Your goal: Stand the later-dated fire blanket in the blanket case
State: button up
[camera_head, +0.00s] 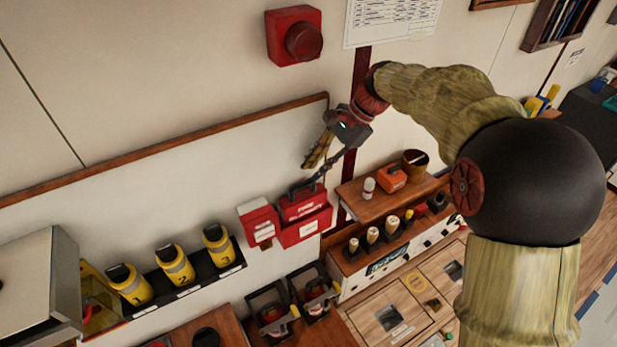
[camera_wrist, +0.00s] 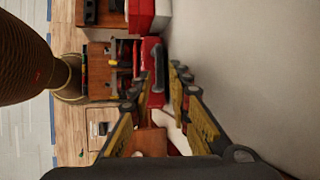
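A red fire blanket pouch (camera_head: 302,203) with pale lettering stands in a red wall case (camera_head: 306,233), its upper part above the case's front. The dates are too small to read. Beside it on the left is another red box (camera_head: 259,221) with a white label; I cannot tell whether it holds a blanket. My gripper (camera_head: 306,184) reaches down the wall to the top of the pouch. In the wrist view, my gripper (camera_wrist: 154,72) has its fingers apart, either side of the red pouch (camera_wrist: 152,88) and its dark handle (camera_wrist: 159,70). A gap shows by the right finger.
A wooden shelf (camera_head: 375,208) with a white bottle (camera_head: 368,188) and an orange box (camera_head: 392,178) is close on the right. Yellow numbered cylinders (camera_head: 175,265) stand in a wall rack on the left. A red wall device (camera_head: 293,36) is above. Dark holders (camera_head: 313,290) stand below.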

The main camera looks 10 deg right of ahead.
jog(key=v, duration=0.7)
jog(key=s+d+r+n+t+h, duration=0.2)
jog(key=s+n+h, duration=0.3)
jog(key=s, duration=1)
jog(key=s+d+f+n+t, duration=0.1)
jog(key=s+f+n, duration=0.1)
jog(key=s, duration=0.4)
jog(key=s+d+f+n+t+h, duration=0.1)
jog(key=s+d+f+n+t, duration=0.1)
jog(key=s+n, duration=0.3)
jog(key=shift+s+d+f+n+b, duration=0.3)
jog(key=shift+s+f, duration=0.1)
jog(key=shift+s, duration=0.65)
jog(key=shift+f, duration=0.1)
notch_tip(320, 180, down, 26)
jog(key=b, duration=2.6)
jog(key=shift+f, duration=0.15)
